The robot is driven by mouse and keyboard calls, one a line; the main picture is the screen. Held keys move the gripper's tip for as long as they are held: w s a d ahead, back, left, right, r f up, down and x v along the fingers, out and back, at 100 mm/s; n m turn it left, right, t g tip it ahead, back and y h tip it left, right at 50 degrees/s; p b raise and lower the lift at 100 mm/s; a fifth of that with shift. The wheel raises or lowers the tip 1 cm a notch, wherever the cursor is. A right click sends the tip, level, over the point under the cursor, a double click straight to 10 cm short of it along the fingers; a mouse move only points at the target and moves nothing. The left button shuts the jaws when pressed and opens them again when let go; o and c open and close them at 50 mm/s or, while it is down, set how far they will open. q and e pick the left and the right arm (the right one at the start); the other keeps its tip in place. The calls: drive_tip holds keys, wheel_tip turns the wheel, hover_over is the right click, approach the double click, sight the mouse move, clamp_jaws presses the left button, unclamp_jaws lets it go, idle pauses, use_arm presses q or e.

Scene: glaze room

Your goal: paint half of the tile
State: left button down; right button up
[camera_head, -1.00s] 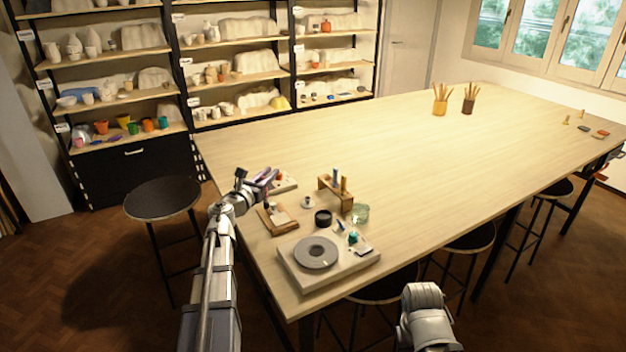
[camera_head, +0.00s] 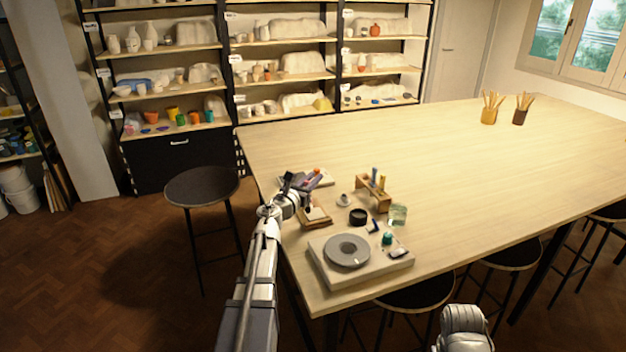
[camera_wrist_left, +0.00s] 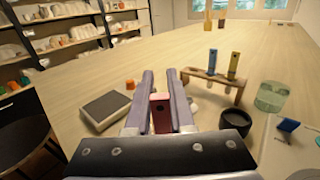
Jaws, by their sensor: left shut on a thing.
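My left gripper (camera_head: 308,183) is shut on a red-handled brush (camera_wrist_left: 161,112), upright between the fingers in the left wrist view. In the head view the gripper is over a wooden board (camera_head: 327,222) near the table's left edge. A pale tile (camera_head: 316,214) appears to lie on that board, partly covered by the gripper; I cannot tell whether the brush tip touches it. A wooden stand (camera_head: 374,193) holds a blue-handled brush (camera_wrist_left: 211,62) and a yellow-handled brush (camera_wrist_left: 233,66). My right gripper is out of view.
A dark round cup (camera_head: 358,216), a glass jar (camera_head: 398,214) and a pale slab with a grey disc (camera_head: 347,250) are close by. The table's far part is mostly clear; a stool (camera_head: 201,186) stands left.

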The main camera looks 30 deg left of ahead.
use_arm(q)
drive_tip(key=shift+f, duration=0.35)
drive_tip(key=shift+f+b, duration=0.45)
drive_tip(key=shift+b, duration=0.15)
drive_tip(key=shift+f, duration=0.15)
idle(0.3)
drive_tip(key=shift+w, duration=0.1)
idle(0.3)
drive_tip(key=shift+w+d, duration=0.45)
drive_tip(key=shift+d, duration=0.25)
drive_tip(key=shift+w+d, duration=0.4)
drive_tip(key=shift+d, duration=0.35)
drive_tip(key=shift+w+d, duration=0.45)
drive_tip(key=shift+d, duration=0.25)
idle(1.5)
